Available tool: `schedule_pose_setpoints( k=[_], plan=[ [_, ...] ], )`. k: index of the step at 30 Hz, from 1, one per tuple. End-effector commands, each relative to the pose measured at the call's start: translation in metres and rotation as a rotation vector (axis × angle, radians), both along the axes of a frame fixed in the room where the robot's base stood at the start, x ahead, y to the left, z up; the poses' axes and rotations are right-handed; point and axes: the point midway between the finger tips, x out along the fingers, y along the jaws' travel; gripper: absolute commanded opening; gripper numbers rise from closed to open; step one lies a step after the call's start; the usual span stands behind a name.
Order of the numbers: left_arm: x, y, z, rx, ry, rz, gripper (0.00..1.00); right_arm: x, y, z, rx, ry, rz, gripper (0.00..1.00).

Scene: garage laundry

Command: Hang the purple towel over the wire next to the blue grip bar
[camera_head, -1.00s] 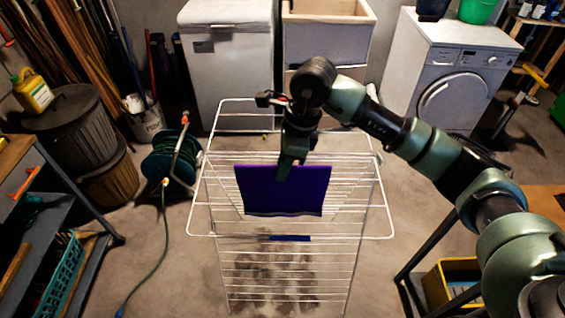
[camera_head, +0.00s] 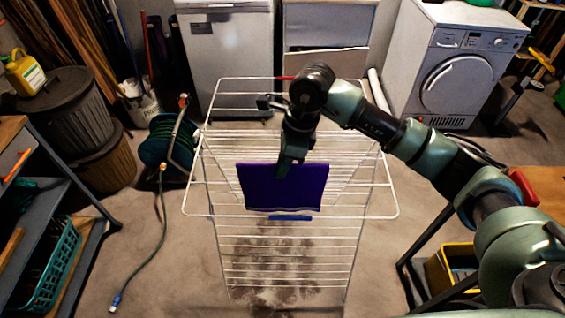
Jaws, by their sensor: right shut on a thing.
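The purple towel (camera_head: 283,188) hangs spread in front of my right gripper (camera_head: 288,168), which is shut on its top edge near the middle. The white wire drying rack (camera_head: 190,193) stands on the floor below and around it. The blue grip bar (camera_head: 290,218) sits on the rack's near wire, just under the towel's lower edge. I cannot tell whether the towel touches any wire. My left gripper is not in view.
A green hose reel (camera_head: 168,145) stands left of the rack, its hose trailing on the floor. A washing machine (camera_head: 455,75) stands at the back right. A yellow crate (camera_head: 440,272) is at the lower right. Floor left of the rack is mostly clear.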

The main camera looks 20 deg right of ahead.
Motion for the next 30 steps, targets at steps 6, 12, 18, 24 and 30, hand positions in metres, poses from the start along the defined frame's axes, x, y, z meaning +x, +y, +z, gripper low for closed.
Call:
schedule_pose_setpoints(
  k=[6, 12, 18, 24, 30],
  plan=[
    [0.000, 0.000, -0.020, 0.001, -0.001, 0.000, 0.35, 0.000, 0.000, -0.022, 0.000, 0.000, 0.000, 0.00],
    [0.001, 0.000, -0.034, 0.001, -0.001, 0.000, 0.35, 0.000, 0.000, -0.037, 0.000, 0.000, -0.001, 0.00],
    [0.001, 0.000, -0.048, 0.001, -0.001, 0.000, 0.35, 0.000, 0.000, -0.053, 0.000, 0.000, -0.001, 0.00],
    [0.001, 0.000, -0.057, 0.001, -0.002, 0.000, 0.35, 0.000, 0.000, -0.064, 0.000, -0.001, -0.001, 0.00],
    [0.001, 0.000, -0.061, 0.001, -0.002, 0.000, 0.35, 0.000, 0.000, -0.068, 0.000, -0.001, -0.001, 0.00]
  ],
)
